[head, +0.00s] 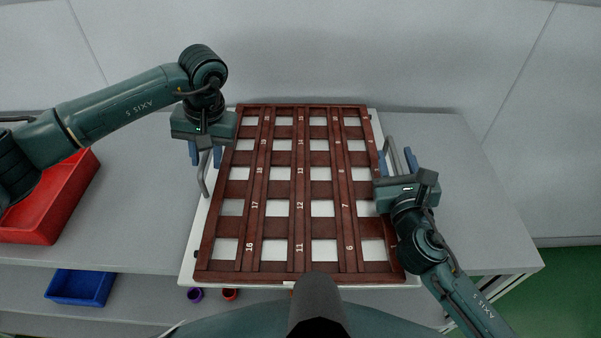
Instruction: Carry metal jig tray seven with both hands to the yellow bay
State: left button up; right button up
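A dark red-brown grid (285,208) with numbered bars lies flat on a wider white board or tray (193,254) on the table. No label naming it tray seven can be read. A grey handle (203,182) stands at its left edge and another grey handle (394,152) at its right edge. My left gripper (205,157) is at the left handle, its blue fingers apart with the handle seemingly between them. My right gripper (397,161) is at the right handle, fingers likewise apart on either side. No yellow bay is in view.
A red bin (48,205) stands at the left of the grey table (455,170). A blue bin (80,287) and small purple (195,295) and red (230,294) pots sit lower in front. A grey wall (330,50) is behind. The table's right side is clear.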

pick_arm(q)
jog(key=shift+c, duration=0.3)
pick_arm(e)
jog(key=shift+c, duration=0.4)
pick_arm(q)
grip_shut()
pick_arm(e)
jog(key=c, duration=0.6)
grip_shut()
pick_arm(q)
jog(key=shift+r, duration=0.1)
